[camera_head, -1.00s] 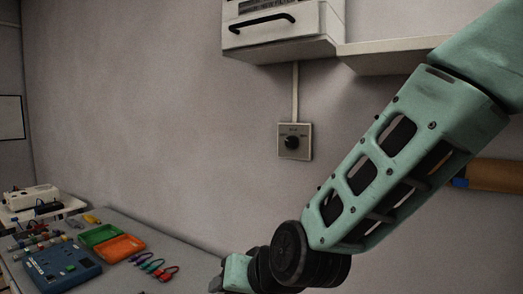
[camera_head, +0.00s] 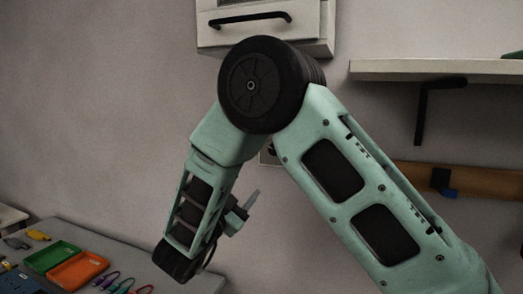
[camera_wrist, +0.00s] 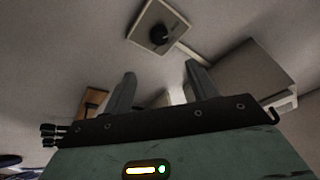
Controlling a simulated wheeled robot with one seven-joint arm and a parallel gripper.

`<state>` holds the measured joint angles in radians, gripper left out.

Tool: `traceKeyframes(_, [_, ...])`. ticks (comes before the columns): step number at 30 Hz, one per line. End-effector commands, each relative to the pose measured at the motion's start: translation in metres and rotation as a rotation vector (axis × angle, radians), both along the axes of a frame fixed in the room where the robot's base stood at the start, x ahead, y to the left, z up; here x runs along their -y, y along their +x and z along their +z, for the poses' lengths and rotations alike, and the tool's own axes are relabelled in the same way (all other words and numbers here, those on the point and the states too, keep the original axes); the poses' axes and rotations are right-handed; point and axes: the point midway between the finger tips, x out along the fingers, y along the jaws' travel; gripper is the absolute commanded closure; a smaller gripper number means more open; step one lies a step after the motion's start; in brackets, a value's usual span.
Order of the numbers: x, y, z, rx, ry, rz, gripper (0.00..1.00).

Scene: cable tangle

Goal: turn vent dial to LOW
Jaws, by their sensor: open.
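The vent dial is a round black knob (camera_wrist: 159,34) on a square pale wall plate (camera_wrist: 143,22), at the top of the wrist view. In the head view only a sliver of the plate (camera_head: 265,156) shows; my arm hides the rest. My gripper (camera_wrist: 160,71) is open and empty, its two fingers apart below the dial in the wrist view. The fingers do not touch the knob. The dial's markings and its present setting cannot be read.
A white wall cabinet (camera_head: 213,38) with a black handle hangs above the dial. A shelf (camera_head: 440,69) on a black bracket (camera_head: 421,112) is at the right. Green (camera_head: 52,257) and orange (camera_head: 78,271) trays and cables (camera_head: 125,285) lie on the bench, lower left.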

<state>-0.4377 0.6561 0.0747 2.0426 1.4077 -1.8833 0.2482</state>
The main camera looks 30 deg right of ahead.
Motion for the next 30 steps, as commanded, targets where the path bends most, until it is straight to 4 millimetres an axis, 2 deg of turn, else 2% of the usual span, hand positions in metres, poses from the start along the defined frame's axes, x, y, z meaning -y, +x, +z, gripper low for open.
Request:
traceKeyframes(21, [0.115,0.064,0.046,-0.002,0.001,0.002,0.42])
traceKeyframes(30, [0.138,0.077,0.051,-0.002,0.003,0.003,0.42])
